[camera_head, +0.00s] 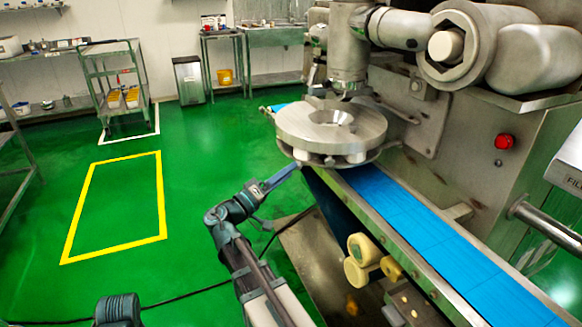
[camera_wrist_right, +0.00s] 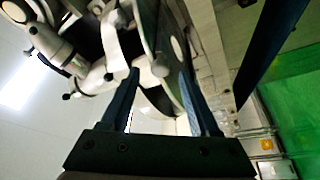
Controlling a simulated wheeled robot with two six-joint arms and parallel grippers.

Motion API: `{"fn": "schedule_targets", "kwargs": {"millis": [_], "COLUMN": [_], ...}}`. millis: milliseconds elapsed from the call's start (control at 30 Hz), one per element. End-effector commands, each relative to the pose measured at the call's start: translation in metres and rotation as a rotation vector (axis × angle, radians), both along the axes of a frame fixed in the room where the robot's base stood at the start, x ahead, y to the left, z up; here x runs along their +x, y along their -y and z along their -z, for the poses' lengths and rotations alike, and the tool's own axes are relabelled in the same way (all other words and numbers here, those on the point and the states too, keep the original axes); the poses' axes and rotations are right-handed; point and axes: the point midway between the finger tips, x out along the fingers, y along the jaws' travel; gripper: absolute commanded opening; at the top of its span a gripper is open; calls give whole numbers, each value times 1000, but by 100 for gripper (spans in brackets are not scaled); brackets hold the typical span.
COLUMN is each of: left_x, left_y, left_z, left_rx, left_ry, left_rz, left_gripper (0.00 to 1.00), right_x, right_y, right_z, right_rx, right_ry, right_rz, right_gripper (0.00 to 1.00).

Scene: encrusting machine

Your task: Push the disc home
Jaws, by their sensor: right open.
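The disc (camera_head: 330,126) is a thick silver-grey metal ring with a funnel-like hole in its middle. It sits under the machine's vertical head, above the start of the blue belt, on a support with pale round pads. My right gripper (camera_head: 294,168) is at the disc's near left underside, its blue fingers pointing at the support. In the right wrist view the fingers of my right gripper (camera_wrist_right: 160,74) stand apart, with round metal parts beyond and between them. I cannot tell whether they touch anything. My left gripper is not in view.
The machine body with a red button (camera_head: 504,141) stands at the right.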

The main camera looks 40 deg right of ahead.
Motion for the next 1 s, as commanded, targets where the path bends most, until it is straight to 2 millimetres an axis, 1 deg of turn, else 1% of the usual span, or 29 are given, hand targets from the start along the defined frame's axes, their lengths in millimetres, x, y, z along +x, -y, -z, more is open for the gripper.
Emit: {"fn": "schedule_targets", "kwargs": {"millis": [33,200,533,567,600,900,1000], "left_x": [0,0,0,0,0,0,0], "left_y": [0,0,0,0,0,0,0], "left_z": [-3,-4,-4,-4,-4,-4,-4], "left_rx": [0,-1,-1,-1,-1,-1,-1], "left_ry": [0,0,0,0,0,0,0], "left_rz": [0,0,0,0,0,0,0], "left_gripper": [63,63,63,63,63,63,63], "right_x": [1,2,2,2,2,2,2], "right_y": [6,17,20,20,20,20,19], "right_z": [-3,-4,-4,-4,-4,-4,-4], "right_rx": [0,0,-1,-1,-1,-1,0], "right_ry": [0,-1,0,0,0,0,0], "right_rz": [1,2,-1,-1,-1,-1,-1], "right_gripper": [62,62,62,60,53,0,0]}}
